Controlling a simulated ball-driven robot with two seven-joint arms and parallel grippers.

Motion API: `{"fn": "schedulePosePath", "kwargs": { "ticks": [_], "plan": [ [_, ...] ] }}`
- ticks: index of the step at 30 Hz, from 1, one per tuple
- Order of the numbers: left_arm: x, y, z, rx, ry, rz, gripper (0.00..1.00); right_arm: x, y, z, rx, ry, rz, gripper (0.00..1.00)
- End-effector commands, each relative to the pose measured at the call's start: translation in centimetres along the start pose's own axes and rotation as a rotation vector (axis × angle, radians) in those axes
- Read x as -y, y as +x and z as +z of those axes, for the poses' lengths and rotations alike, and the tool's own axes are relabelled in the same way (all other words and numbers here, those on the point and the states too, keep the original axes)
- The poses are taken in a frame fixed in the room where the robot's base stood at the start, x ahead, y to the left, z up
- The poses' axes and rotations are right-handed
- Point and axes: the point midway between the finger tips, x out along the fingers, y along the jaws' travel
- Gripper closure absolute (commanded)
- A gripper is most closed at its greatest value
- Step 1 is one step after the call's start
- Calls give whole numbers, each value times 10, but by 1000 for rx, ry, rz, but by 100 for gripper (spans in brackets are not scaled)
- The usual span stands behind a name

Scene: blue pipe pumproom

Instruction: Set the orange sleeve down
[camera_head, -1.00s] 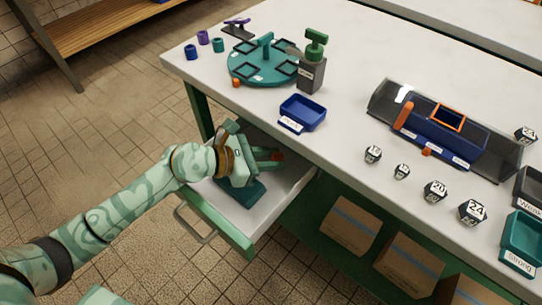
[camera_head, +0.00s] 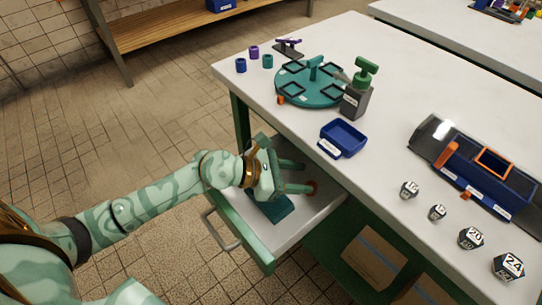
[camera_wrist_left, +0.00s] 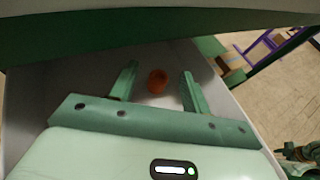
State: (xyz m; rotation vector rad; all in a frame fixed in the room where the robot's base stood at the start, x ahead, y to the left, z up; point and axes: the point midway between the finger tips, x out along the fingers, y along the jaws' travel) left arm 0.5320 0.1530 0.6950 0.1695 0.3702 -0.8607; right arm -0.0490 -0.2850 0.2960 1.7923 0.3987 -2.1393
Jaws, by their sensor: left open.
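The orange sleeve (camera_head: 312,187) is small and round, at the inner end of the open drawer (camera_head: 297,228), close to the tabletop's edge. In the left wrist view the sleeve (camera_wrist_left: 157,81) shows between the two fingers, with a gap on each side. My left gripper (camera_head: 306,177) reaches into the drawer area with its fingers spread. The gripper is also seen in the left wrist view (camera_wrist_left: 159,72). I cannot tell whether the sleeve's underside touches the drawer floor.
Above the drawer is the white tabletop (camera_head: 398,105), with a blue tray (camera_head: 343,138) near its edge. A teal turntable (camera_head: 310,92) and a grey holder (camera_head: 356,100) stand behind. Several numbered dice (camera_head: 471,238) and a blue rack (camera_head: 490,184) are at the right.

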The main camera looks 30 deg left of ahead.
Motion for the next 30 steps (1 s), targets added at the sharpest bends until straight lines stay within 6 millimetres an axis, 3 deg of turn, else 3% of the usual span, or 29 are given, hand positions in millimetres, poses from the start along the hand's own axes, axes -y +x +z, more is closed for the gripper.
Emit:
{"fn": "schedulePosePath", "kwargs": {
  "ticks": [6,12,18,30],
  "plan": [
    [0,-58,4,-2,5,2,53,15,-12,0,-24,40,-20,64],
    [0,-92,2,-1,2,1,53,20,-16,3,-31,55,-28,64],
    [0,-103,1,1,2,0,53,22,-16,3,-33,60,-31,64],
    [0,-103,1,1,2,1,53,23,-16,4,-31,60,-31,64]
  ]
}}
